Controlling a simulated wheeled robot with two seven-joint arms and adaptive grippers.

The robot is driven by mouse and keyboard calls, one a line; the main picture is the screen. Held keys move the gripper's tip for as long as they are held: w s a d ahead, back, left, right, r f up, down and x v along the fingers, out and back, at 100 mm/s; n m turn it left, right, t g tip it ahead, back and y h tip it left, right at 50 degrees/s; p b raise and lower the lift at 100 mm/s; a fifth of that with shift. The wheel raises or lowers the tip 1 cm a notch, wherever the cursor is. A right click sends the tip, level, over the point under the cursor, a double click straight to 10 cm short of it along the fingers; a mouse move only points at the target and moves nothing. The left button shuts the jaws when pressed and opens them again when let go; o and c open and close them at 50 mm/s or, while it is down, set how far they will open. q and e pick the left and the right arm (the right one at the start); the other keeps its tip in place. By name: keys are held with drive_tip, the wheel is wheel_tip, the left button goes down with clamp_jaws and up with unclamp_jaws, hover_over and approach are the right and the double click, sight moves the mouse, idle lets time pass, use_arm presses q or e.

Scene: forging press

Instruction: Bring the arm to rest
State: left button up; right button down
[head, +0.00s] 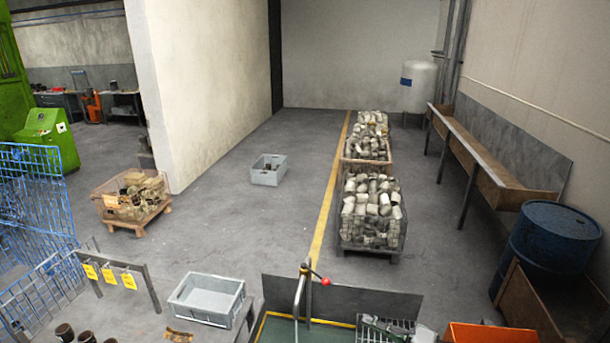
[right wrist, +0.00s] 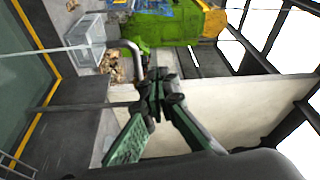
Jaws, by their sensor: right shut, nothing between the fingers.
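My left gripper is not in view in either picture.
A fixture with a grey bent pipe and red ball handle (head: 302,288) stands left of my right gripper. An orange bin (head: 490,334) is on its right. A grey crate (head: 207,298) is at lower left. Filled wire bins (head: 372,212) and a blue drum (head: 553,240) stand beyond. Open floor lies between.

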drive_tip(key=a+f+t+h, duration=0.3)
drive_tip(key=a+f+h, duration=0.1)
drive_tip(key=f, duration=0.4)
drive_tip(key=s+d+f+t+h, duration=0.1)
drive_tip(key=s+d+f+h, duration=0.25)
drive_tip(key=f+h, duration=0.25)
drive_tip(key=s+d+f+n+g+h, duration=0.15)
drive_tip(key=s+d+f+g, duration=0.35)
drive_tip(key=s, duration=0.6)
drive_tip(key=s+d+f+n+g+h, duration=0.1)
drive_tip(key=s+d+f+h, duration=0.2)
drive_tip(key=s+d, duration=0.5)
drive_tip(key=s+d+f+n+g+h, duration=0.1)
drive_tip(key=s+d+f+g+h, duration=0.25)
drive_tip(key=s, duration=0.95)
wheel_tip(320, 180, down, 39)
drive_tip(key=s+g+y+b, duration=0.1)
drive_tip(key=s+b, duration=0.1)
drive_tip(key=b, duration=0.6)
use_arm(q)
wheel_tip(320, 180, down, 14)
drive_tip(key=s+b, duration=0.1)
drive_tip(key=b, duration=0.5)
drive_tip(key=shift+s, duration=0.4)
use_arm(e)
drive_tip(key=s+a+f+n+g, duration=0.1)
drive_tip(key=s+f, duration=1.8)
drive_tip(key=f, duration=0.3)
drive_tip(key=shift+f, duration=0.15)
